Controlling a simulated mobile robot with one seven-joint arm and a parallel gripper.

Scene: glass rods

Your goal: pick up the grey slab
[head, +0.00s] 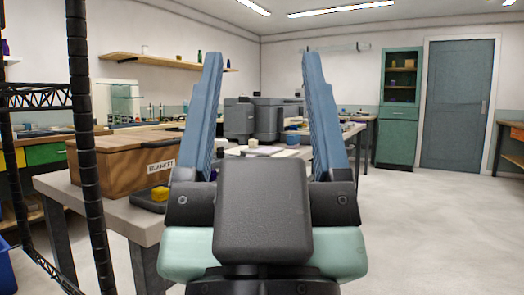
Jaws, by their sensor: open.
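My gripper (265,62) is large in the middle of the head view, its two blue fingers pointing up and spread wide apart. Nothing is between them at close range. I cannot make out a grey slab for certain. A dark grey flat piece (146,204) lies near the front edge of the table at left, beside the wooden box. A yellow block (160,194) appears on or just behind it. My gripper is to the right of this piece and partly hides the table.
A wooden box (118,165) labelled BLANKET stands on the table (110,210) at left. Dark machines (252,118) stand farther back between my fingers. A black rack post (85,150) rises at left. Open floor (435,220) lies at right, before a green cabinet (398,110) and grey door (457,105).

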